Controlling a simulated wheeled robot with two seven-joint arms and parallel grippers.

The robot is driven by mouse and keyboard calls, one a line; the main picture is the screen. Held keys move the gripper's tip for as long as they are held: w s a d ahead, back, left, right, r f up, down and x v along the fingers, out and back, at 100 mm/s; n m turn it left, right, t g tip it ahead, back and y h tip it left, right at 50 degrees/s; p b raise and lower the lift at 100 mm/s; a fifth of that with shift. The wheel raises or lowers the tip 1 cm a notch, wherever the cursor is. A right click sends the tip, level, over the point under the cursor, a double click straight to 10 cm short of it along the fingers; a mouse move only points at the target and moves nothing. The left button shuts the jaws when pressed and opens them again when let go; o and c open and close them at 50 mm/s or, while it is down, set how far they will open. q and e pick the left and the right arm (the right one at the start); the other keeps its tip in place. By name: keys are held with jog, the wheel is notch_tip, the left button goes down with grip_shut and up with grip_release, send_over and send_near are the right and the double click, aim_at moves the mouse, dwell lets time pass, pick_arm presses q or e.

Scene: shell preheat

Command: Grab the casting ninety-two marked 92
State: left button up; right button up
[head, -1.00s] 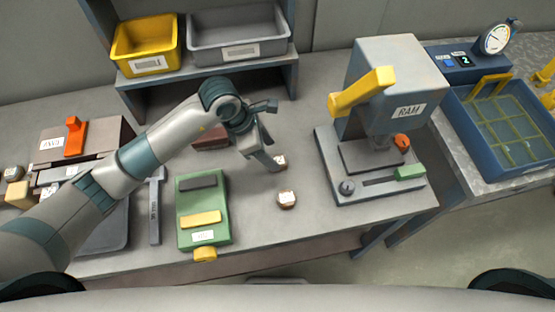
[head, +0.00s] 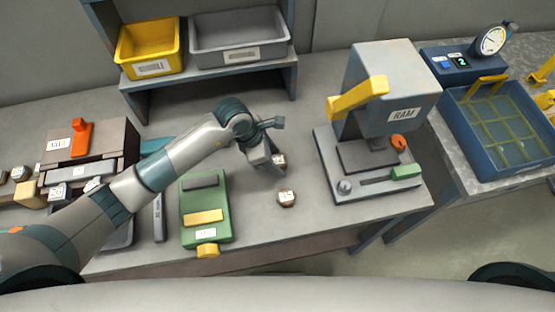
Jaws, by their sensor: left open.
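Two small round castings with white marked tops are on the bench in the head view. One casting (head: 279,159) is right at the fingers of my left gripper (head: 271,164). The other casting (head: 286,199) stands nearer the front edge, apart from the gripper. The marks are too small to read, so I cannot tell which one is 92. My left gripper is open and points down. I cannot tell whether its fingers straddle the far casting or are beside it. My right gripper is not in view.
A green fixture (head: 205,217) with a yellow bar is left of the castings. The RAM press (head: 393,100) stands to the right, with a blue basin (head: 482,170) beyond. Yellow (head: 150,66) and grey bins (head: 240,55) sit on a shelf behind. More small pieces (head: 19,173) lie far left.

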aim_at(275, 161)
dwell(0.4)
pick_arm(q)
jog(key=c, duration=1.2)
notch_tip(275, 161, up, 10)
jog(key=b, duration=0.3)
jog(key=shift+b, duration=0.3)
